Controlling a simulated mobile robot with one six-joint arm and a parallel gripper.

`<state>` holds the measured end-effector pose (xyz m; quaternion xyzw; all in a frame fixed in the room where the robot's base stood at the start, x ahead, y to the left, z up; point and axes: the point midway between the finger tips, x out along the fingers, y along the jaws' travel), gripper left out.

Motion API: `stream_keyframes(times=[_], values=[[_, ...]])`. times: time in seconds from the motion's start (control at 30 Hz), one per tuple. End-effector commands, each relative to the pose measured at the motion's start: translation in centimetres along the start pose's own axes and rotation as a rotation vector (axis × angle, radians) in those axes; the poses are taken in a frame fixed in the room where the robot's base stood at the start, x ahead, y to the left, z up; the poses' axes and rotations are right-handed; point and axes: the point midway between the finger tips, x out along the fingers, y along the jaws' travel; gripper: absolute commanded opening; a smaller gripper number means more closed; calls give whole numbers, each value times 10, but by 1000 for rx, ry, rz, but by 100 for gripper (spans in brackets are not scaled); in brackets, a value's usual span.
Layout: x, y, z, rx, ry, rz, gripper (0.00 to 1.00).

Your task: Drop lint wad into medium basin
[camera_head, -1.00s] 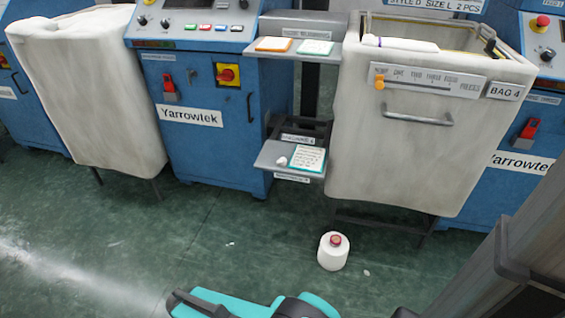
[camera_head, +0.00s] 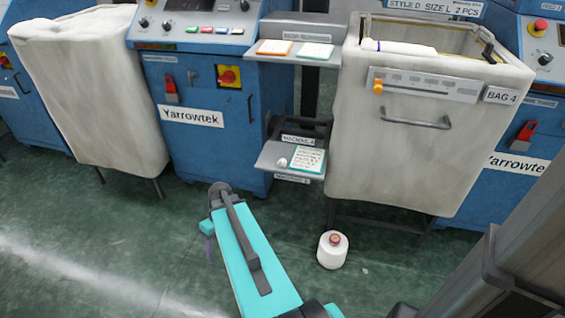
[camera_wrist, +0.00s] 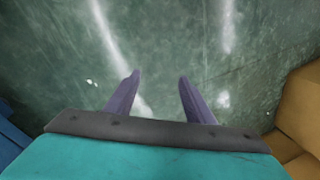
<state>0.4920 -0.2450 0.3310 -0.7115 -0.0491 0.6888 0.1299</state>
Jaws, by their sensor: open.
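A small white lump (camera_head: 282,162), possibly the lint wad, sits on the lower grey shelf beside a teal-edged card. Tiny white scraps (camera_wrist: 92,83) lie on the green floor at the left of the wrist view; I cannot tell if they are lint. I make out no basin in either view. My gripper (camera_wrist: 158,78) is open, with two purple fingers apart and nothing between them, above bare floor. In the head view, a purple finger (camera_head: 208,242) shows beside my turquoise arm, left of and below the lower shelf; the rest is hidden.
The lower shelf (camera_head: 268,156) juts out between bin and blue machine (camera_head: 190,140). Tan boxes (camera_wrist: 300,105) edge the wrist view's right. Floor at left is clear.

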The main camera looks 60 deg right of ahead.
Motion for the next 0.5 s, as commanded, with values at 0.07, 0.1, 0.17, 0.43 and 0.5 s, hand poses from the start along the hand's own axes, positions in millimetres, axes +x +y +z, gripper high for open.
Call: stream_keyframes(times=[0.07,0.1,0.17,0.43,0.5], values=[[-29,21,-6,3,42,1,49],[-41,31,-8,2,62,1,49],[-61,46,-10,0,92,3,49],[-154,112,-6,-16,222,30,49],[-179,129,-1,-22,254,43,49]])
